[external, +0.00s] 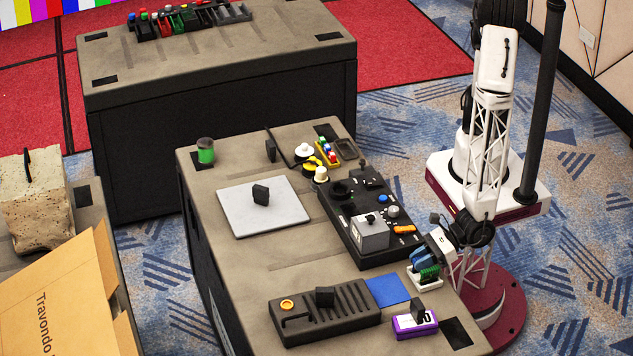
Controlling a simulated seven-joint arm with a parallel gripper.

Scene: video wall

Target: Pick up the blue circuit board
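A small blue piece (420,257), apparently the blue circuit board, stands upright in or just above a white rack (430,283) near the right edge of the front table. Green boards (429,273) stand in the rack just in front of it. My gripper (428,252) is at the blue piece, coming in from the upper right, touching or very close to it. The fingers are too small and too overlapped to tell whether they are open or shut on it.
A black control panel with a grey box (370,236) stands left of the rack. A flat blue square (388,290), a purple box (414,326) and a black slotted tray (326,312) lie in front. A light grey plate (265,222) lies further left.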

